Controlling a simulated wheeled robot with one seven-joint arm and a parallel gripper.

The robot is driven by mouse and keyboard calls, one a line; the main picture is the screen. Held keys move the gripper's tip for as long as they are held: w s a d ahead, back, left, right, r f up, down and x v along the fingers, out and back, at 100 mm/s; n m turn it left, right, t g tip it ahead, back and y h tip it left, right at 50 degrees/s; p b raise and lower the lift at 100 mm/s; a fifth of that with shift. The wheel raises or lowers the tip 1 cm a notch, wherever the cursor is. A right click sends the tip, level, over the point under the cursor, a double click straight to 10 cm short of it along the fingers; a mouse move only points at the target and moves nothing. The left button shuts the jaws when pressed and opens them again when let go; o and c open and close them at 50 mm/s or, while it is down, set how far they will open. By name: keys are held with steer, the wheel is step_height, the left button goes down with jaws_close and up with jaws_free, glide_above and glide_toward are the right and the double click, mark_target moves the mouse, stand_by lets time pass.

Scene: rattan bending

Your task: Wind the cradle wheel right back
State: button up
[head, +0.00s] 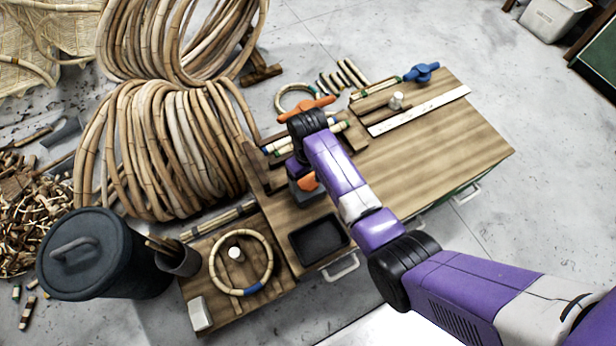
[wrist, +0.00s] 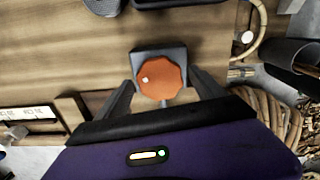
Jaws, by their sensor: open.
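The cradle wheel looks like an orange, many-sided knob (wrist: 161,82) with a small white mark at its left, on a dark grey square block (wrist: 160,52) in the wrist view. In the head view part of the orange wheel (head: 309,182) shows low beside my gripper, over the bench top. My gripper (wrist: 161,77) is open, with one dark finger on each side of the wheel. A gap shows between each finger and the wheel's rim. In the head view my arm covers part of the block and the fingertips are hard to make out.
A black tray (head: 319,238) lies in front of the block. An orange bar handle (head: 306,110) and rattan pieces lie behind my wrist. A blue handle (head: 422,72) and a pale ruler (head: 420,110) are further right. A rattan ring (head: 220,284) lies at front left. The bench's right part is clear.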

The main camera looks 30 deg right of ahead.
steer(key=c, duration=1.4)
steer(key=shift+o, duration=0.2)
